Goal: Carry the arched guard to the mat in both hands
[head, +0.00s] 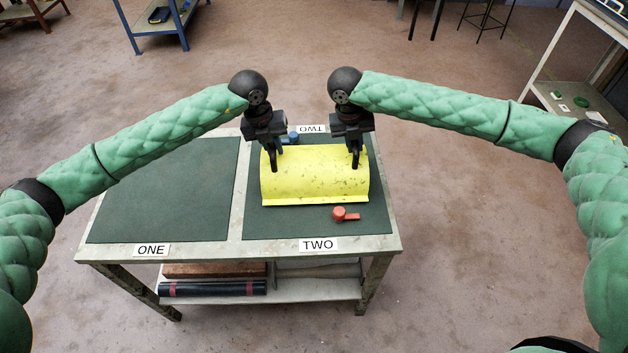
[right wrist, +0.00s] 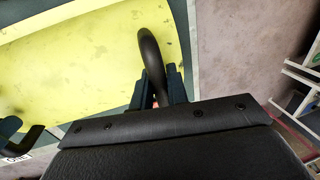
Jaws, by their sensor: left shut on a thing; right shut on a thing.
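The yellow arched guard (head: 315,178) is over the dark green mat marked TWO (head: 290,225), its long side running left to right. I cannot tell whether it rests on the mat or hangs slightly above it. My left gripper (head: 277,150) is shut on the guard's left black handle. My right gripper (head: 354,143) is shut on the right black handle (head: 356,160). In the right wrist view, the right gripper (right wrist: 160,88) has its fingers around the curved black handle (right wrist: 150,55), with the yellow guard (right wrist: 80,60) beyond it. The mat marked ONE (head: 165,190) is bare.
A red handled part (head: 345,214) lies on mat TWO in front of the guard. A small blue part (head: 292,137) sits behind it, partly hidden. A shelf unit (head: 572,98) stands at right.

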